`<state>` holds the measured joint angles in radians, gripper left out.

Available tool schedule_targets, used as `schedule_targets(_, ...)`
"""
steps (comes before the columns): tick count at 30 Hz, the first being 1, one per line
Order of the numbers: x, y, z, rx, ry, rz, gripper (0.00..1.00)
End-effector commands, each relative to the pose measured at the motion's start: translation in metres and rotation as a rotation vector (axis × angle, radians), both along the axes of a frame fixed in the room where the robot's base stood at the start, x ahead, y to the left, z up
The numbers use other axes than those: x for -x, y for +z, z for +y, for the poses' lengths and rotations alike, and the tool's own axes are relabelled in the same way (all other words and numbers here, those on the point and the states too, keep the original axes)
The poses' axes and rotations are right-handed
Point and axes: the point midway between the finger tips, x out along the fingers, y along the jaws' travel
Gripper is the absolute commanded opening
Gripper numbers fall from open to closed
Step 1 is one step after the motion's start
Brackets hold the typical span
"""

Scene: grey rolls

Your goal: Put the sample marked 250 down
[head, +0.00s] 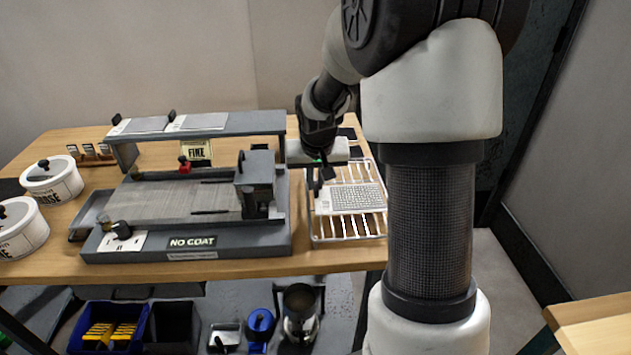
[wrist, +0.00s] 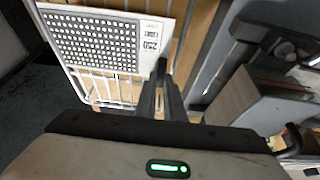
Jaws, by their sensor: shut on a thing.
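The sample marked 250 (wrist: 95,42) is a flat pale card with a dotted grey patch and a printed "250" label at one end. In the head view the sample (head: 352,199) lies flat over the wire rack (head: 322,240). My gripper (wrist: 166,78) is shut on the labelled end of the card. In the head view my gripper (head: 318,184) is at the card's left end. I cannot tell whether the card touches the rack's bars or is held just above them. My fingers hide a little of its edge.
A grey coating machine (head: 185,240) marked "NO COAT" stands close left of the rack, with a raised shelf behind. White lidded tubs (head: 55,190) stand at the table's far left. Bins, including a blue bin (head: 85,330), sit below. Bare rack bars show around the card.

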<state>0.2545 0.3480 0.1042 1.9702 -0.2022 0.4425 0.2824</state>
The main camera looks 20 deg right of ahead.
Motion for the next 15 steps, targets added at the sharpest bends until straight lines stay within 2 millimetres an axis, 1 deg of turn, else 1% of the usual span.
schedule_targets(3,-0.0001,-0.0042,0.0000,0.000,0.001,0.000,0.00)
schedule_targets(4,-0.0001,-0.0031,0.0001,0.000,0.001,0.000,0.12)
schedule_targets(6,-0.0001,-0.0026,0.0001,0.000,0.000,0.000,0.24)
schedule_targets(7,0.0000,-0.0026,0.0001,0.000,0.000,0.000,0.28)
schedule_targets(15,0.0000,-0.0018,0.0000,0.000,0.000,0.000,0.28)
